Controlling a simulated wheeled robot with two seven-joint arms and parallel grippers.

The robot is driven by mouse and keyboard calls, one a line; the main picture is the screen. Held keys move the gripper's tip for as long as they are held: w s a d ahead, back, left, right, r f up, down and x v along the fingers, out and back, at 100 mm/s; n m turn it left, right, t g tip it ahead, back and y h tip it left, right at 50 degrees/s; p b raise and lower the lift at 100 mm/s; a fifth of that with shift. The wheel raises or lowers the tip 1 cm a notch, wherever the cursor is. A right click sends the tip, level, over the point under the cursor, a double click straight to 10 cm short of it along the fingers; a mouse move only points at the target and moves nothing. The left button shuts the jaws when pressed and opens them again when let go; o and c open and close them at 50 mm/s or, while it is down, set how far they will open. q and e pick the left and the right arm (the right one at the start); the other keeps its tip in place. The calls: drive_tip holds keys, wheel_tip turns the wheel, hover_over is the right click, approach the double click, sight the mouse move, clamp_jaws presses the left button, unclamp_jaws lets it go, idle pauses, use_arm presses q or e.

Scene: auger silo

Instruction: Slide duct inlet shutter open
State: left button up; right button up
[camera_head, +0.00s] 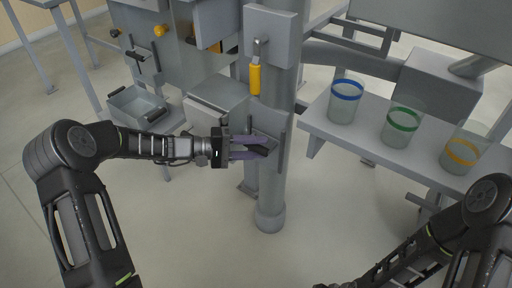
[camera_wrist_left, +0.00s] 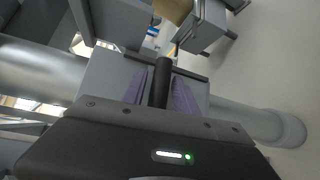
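The duct is a grey vertical pipe (camera_head: 270,195) in the middle of the head view. A flat grey shutter plate (camera_head: 283,146) sits on its front, partly hidden by my gripper. My left gripper (camera_head: 262,147) comes in from the left, its purple fingers spread apart at the plate. In the left wrist view a black bar-like handle (camera_wrist_left: 162,85) lies between the two fingers (camera_wrist_left: 160,92), with a gap seeming to show on each side. I cannot tell whether either finger touches it. My right forearm shows at the lower right; its gripper is out of view.
A yellow-handled lever (camera_head: 255,79) hangs on the duct above the plate. A grey shelf (camera_head: 318,124) at right carries glass jars with blue (camera_head: 346,102), green (camera_head: 402,127) and orange (camera_head: 463,153) bands. A grey bin (camera_head: 137,106) stands at left. The floor in front is clear.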

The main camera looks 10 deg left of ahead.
use_arm(q)
clamp_jaws()
idle(1.1)
